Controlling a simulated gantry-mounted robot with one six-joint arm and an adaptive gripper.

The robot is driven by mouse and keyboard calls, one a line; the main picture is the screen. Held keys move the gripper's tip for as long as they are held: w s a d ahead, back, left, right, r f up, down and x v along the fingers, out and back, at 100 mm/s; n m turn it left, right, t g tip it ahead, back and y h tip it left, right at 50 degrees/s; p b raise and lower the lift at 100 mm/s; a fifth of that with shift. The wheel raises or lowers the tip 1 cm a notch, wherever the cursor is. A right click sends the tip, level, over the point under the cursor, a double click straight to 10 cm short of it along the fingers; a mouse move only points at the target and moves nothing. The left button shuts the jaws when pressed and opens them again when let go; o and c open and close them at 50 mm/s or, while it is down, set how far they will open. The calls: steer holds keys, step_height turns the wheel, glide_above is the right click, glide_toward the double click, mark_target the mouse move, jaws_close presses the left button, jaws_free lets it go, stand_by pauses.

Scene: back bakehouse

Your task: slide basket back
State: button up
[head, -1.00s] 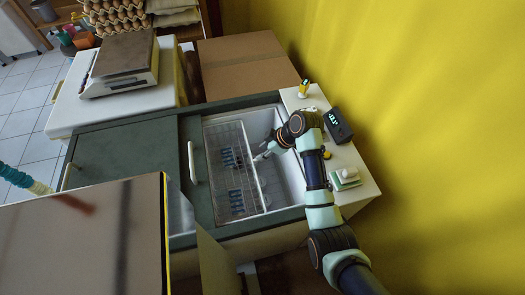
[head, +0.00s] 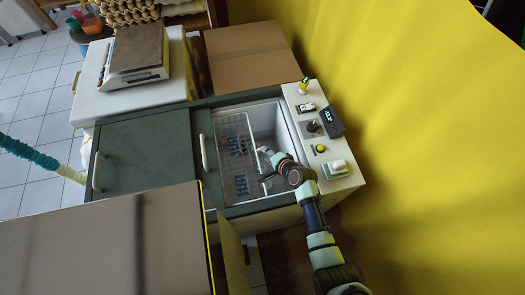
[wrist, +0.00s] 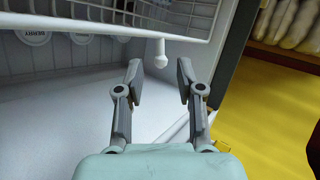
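The white wire basket (head: 238,143) sits in the left part of the chest freezer's opening, beside the sliding lid, with blue-marked items low inside it. In the wrist view the basket's white rim (wrist: 85,26) crosses the top, with a white round-ended knob (wrist: 160,55) hanging from it. My gripper (head: 265,156) is inside the freezer opening, just right of the basket. In the wrist view my gripper (wrist: 159,78) is open and empty. Its fingertips are either side of the knob in the picture, with the knob apparently just beyond them; I see no contact.
The green freezer lid (head: 145,150) covers the left side. The white freezer interior (wrist: 60,115) right of the basket is bare. A white ledge (head: 332,172) with a dark display (head: 330,121) and small items borders the right. A yellow wall (head: 420,130) stands beyond it.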

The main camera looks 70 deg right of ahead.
steer(key=b+x, duration=0.1)
steer(key=x, duration=0.3)
steer(key=shift+w+d+f, duration=0.15)
steer(key=shift+w, duration=0.05)
jaws_close()
